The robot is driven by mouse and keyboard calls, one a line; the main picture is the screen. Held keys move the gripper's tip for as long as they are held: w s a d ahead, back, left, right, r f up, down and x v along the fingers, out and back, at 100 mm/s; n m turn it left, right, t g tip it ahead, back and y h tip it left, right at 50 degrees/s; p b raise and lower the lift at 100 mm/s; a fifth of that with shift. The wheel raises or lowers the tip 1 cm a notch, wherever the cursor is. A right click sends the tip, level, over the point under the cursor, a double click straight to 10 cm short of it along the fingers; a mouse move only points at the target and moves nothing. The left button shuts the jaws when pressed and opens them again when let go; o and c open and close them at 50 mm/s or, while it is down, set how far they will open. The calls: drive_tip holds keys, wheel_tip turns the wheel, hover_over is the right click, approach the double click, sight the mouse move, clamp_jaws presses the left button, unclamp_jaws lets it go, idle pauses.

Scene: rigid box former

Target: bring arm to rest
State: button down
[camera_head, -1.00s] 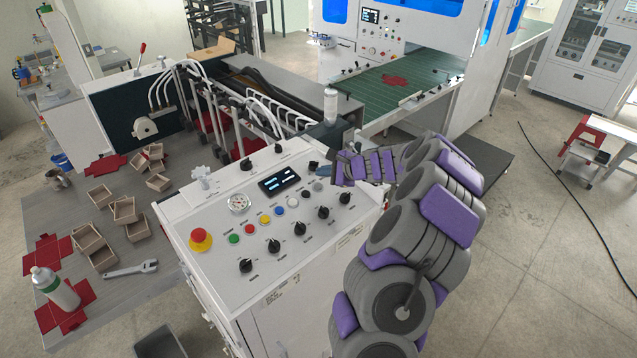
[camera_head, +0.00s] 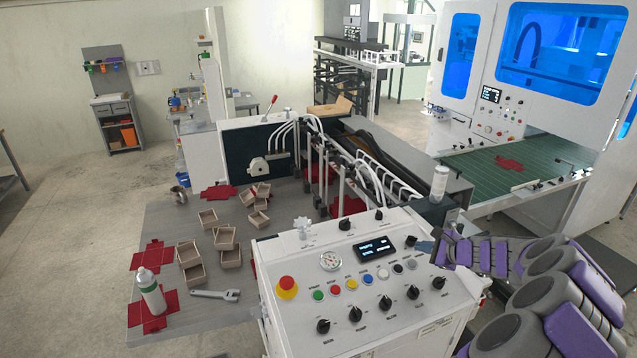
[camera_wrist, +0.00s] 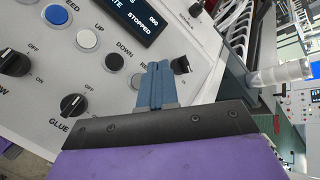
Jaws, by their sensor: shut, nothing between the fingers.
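My gripper (camera_head: 437,248) is at the right end of the white control panel (camera_head: 283,257), with my grey and purple arm reaching in from the lower right. In the wrist view, the blue fingers of my gripper (camera_wrist: 156,84) are pressed together with nothing between them. They are over the panel face, near a black knob (camera_wrist: 181,65) at its edge. Whether the fingertips touch the panel I cannot tell. The panel display (camera_wrist: 126,18) shows the word STOPPED.
A white bottle (camera_head: 438,183) stands behind the panel. A green conveyor bed (camera_head: 490,170) lies at right.

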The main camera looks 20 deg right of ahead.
drive_tip(key=s+a+r+n+g+y+b, duration=0.1)
drive_tip(key=a+n+g+y+b, duration=0.45)
drive_tip(key=a, duration=1.75)
drive_tip(key=s+a+f+n+g+b, duration=0.2)
drive_tip(key=s+a+n+b, duration=0.4)
drive_tip(key=s+a+n, duration=0.5)
drive_tip(key=s+a+f+n+g+h+b, duration=0.2)
drive_tip(key=s+a+f+b, duration=0.15)
drive_tip(key=s, duration=0.35)
drive_tip(key=s+a+f+n+g+h+b, duration=0.1)
drive_tip(key=s+a+f+h+b, duration=0.1)
drive_tip(key=s+a+f+b, duration=0.3)
drive_tip(key=s+d+f+n+g+h+b, duration=0.1)
drive_tip(key=s+d+f+n+h+b, duration=0.1)
drive_tip(key=s, duration=0.6)
drive_tip(key=s+d+f+n+g+h+b, duration=0.1)
drive_tip(key=s+d+f, duration=0.3)
drive_tip(key=s, duration=0.5)
drive_tip(key=shift+f+n+h+b, duration=0.45)
drive_tip(key=shift+n+h+b, duration=0.1)
drive_tip(key=shift+h+b, duration=0.15)
drive_tip(key=shift+g, duration=0.25)
